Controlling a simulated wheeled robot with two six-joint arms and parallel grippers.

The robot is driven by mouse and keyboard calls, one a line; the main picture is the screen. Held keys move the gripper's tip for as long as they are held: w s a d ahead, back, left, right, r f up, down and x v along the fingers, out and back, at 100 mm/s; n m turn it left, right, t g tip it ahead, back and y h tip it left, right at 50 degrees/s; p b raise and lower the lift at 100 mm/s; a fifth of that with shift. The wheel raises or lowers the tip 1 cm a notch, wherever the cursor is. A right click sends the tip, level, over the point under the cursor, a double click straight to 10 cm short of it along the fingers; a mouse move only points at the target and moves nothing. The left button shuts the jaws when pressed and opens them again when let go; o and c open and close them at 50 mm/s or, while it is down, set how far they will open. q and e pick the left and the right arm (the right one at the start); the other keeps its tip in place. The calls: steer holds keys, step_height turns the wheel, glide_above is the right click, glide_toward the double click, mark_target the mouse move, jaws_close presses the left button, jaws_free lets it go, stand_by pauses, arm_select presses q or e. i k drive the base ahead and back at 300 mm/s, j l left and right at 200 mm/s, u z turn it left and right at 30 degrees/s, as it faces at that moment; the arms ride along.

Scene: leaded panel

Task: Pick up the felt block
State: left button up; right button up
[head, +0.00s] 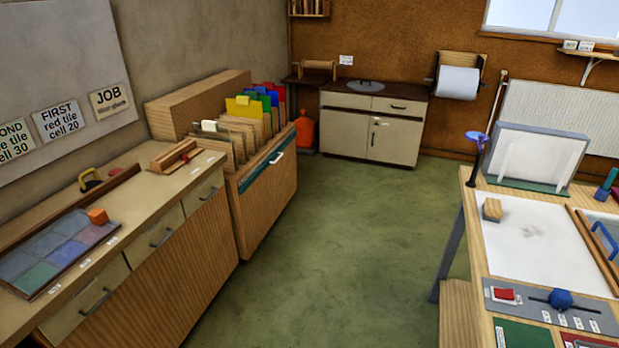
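A small tan wooden block (491,209) with a paler face lies on the white surface (522,256) of the right-hand workbench, near that surface's left edge. It looks like the felt block, but the felt itself is too small to make out. Nothing touches it from above. Neither of my grippers shows in the head view.
A grey smudge marks the white surface right of the block. A control strip (535,302) lies in front. The left counter (140,215) holds glass tiles. Green floor (350,240) between is clear.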

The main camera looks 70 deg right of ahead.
mark_target(493, 211)
steer(key=j, duration=0.8)
steer(key=z, duration=3.65)
steer(key=i+j, duration=0.1)
steer(key=j, duration=0.45)
steer(key=i+j, duration=0.4)
steer(key=i+j+z, duration=0.1)
steer(key=i+j, duration=0.25)
steer(key=j, duration=0.25)
steer(key=i+l, duration=0.15)
steer(key=i, duration=0.85)
